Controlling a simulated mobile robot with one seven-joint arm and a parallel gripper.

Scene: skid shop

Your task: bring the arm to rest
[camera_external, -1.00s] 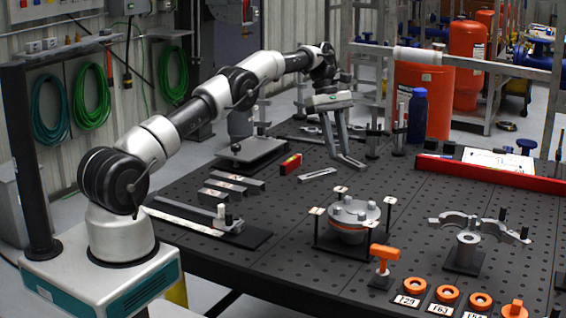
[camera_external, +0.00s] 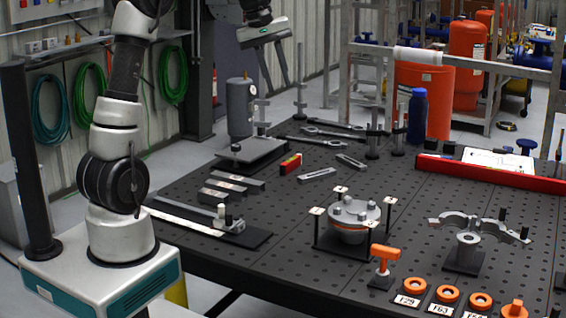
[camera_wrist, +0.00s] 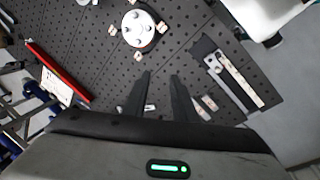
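My arm (camera_external: 124,70) is folded up and back above its base at the left of the external view, and its elbow runs out of the top of the picture. My gripper (camera_wrist: 160,75) shows two dark fingers standing apart in the wrist view, with nothing held between them. In the external view the gripper body hangs high over the far left part of the black perforated table (camera_external: 290,240), clear of everything on it. The wrist camera looks down on the table from above.
A bolted flange (camera_external: 354,214), a clamp stand (camera_external: 466,250) and an orange-handled tool (camera_external: 384,258) stand nearer. A red beam (camera_external: 490,174) lies along the right back.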

